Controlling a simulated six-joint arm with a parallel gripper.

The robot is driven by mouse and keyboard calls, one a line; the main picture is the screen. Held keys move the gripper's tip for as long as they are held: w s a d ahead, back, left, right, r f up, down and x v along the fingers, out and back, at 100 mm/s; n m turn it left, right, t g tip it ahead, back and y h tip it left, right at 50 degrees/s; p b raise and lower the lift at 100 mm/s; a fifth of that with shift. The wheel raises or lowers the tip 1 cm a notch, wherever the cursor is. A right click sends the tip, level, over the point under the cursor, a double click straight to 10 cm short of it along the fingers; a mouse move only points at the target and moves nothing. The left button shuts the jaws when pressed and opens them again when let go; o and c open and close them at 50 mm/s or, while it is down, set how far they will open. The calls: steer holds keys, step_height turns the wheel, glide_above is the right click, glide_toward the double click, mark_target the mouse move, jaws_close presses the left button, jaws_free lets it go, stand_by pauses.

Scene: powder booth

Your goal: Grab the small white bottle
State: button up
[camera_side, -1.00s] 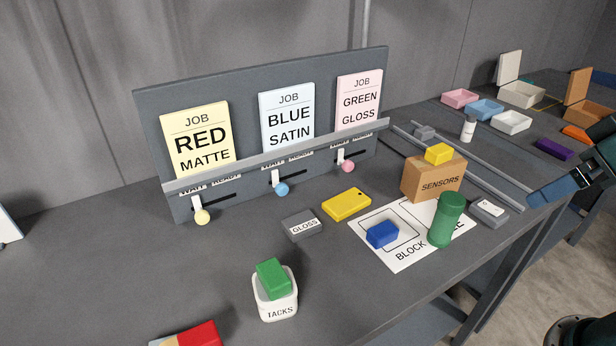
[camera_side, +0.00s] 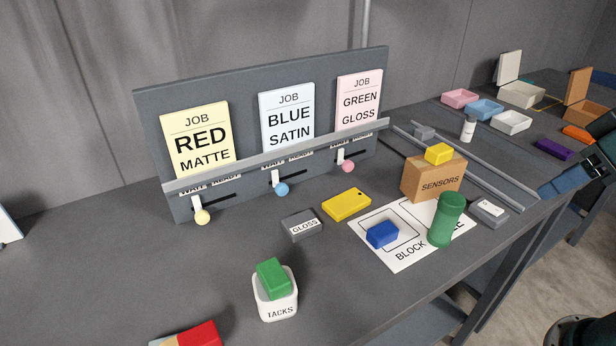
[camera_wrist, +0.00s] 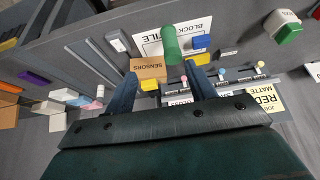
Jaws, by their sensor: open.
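The small white bottle (camera_side: 468,130) stands upright on the table behind the rails, left of the white open bin, in the side view. In the wrist view a small pale upright shape (camera_wrist: 100,91) near the coloured bins looks like the bottle, but it is tiny there. My gripper (camera_side: 549,188) is at the right edge of the side view, right of the bottle and apart from it. In the wrist view my gripper (camera_wrist: 160,75) has its two blue fingers spread wide, with nothing held between them. The bottle is outside the fingers, to the left in that view.
A SENSORS box (camera_side: 430,182) with a yellow block on it and a green cylinder (camera_side: 446,222) stand in front of the bottle. A purple block (camera_side: 555,149) lies to the right.

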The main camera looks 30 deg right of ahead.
steer(key=w+d+r, duration=0.2)
steer(key=w, duration=0.4)
steer(key=w+d+r, duration=0.2)
steer(key=w+r, duration=0.1)
steer(key=w, duration=0.2)
steer(key=m+g+h, duration=0.1)
steer(key=m, duration=0.2)
glide_above(472, 122)
steer(key=s, duration=0.4)
step_height(472, 122, down, 12)
steer(key=shift+a+r, duration=0.15)
steer(key=shift+r, duration=0.05)
steer(key=shift+f, duration=0.1)
steer(key=shift+x, duration=4.15)
steer(key=shift+f, duration=0.1)
steer(key=shift+x, duration=2.5)
